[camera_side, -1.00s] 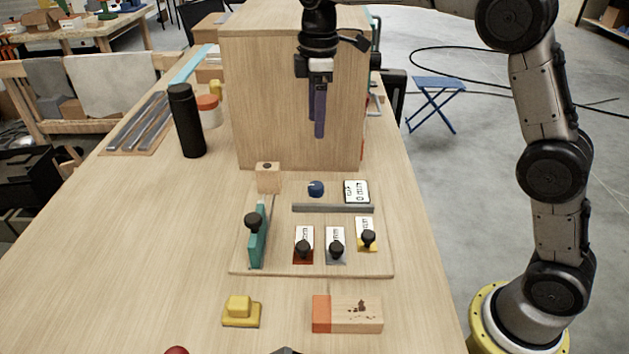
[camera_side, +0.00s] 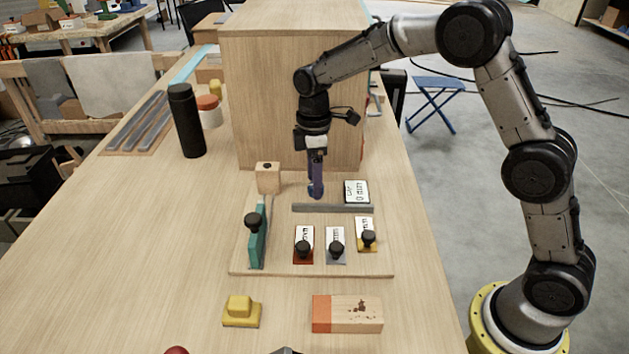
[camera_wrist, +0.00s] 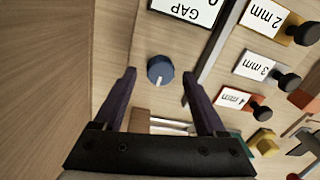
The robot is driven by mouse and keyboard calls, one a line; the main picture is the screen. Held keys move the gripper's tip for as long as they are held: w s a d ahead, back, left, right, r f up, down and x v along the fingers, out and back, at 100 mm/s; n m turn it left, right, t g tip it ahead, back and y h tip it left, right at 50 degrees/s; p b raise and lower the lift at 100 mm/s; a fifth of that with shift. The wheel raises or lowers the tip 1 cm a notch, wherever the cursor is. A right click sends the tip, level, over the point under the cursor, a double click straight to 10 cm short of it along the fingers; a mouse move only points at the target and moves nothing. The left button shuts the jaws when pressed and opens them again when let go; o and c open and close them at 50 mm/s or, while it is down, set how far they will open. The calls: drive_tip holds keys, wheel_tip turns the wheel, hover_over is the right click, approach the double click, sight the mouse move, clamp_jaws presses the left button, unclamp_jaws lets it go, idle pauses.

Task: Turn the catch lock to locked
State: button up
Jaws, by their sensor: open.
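A round blue knob (camera_wrist: 160,68) with a white pointer line stands on the wooden board (camera_side: 280,265); it looks like the catch lock. The pointer line points toward the bottom of the wrist view. My gripper (camera_side: 316,195) points down over the knob, which is hidden behind the fingers in the side view. In the wrist view my gripper (camera_wrist: 159,76) is open, with one dark finger on each side of the knob and visible space between. I cannot tell whether the fingertips are down at knob height.
Close by are a grey rail (camera_side: 335,208), the GAP card (camera_side: 356,191), a small wooden block (camera_side: 268,178) and a teal piece (camera_side: 257,238). Several black-knobbed labelled tabs (camera_side: 336,248) sit in front. A tall wooden box (camera_side: 285,90) stands behind.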

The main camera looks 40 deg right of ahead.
drive_tip(key=shift+f, duration=0.5)
clamp_jaws()
